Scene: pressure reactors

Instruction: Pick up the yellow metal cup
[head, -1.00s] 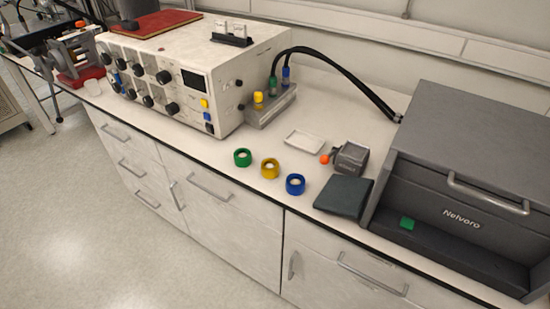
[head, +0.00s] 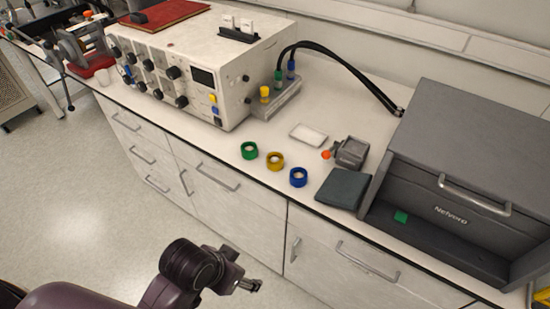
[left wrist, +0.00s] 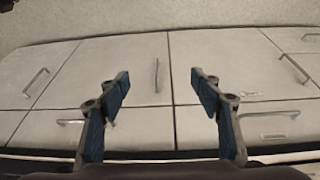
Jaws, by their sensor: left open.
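The yellow metal cup (head: 275,160) stands on the white counter in the head view, the middle one of three short round cups. A green cup (head: 249,150) is to its left and a blue cup (head: 298,177) to its right. My left gripper (head: 252,285) is in front of the cabinets, below and apart from the cups. In the left wrist view its two blue-padded fingers (left wrist: 160,92) are spread and empty, with cabinet fronts behind them. No cup shows in that view. My right gripper is not in view.
A grey Nelvoro box (head: 470,150) stands at the right, with a dark flat pad (head: 343,188) beside it. A small grey device (head: 350,152) and white tray (head: 309,134) lie behind the cups. A knobbed console (head: 190,75) stands left. Drawer handles (head: 217,178) protrude below the counter.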

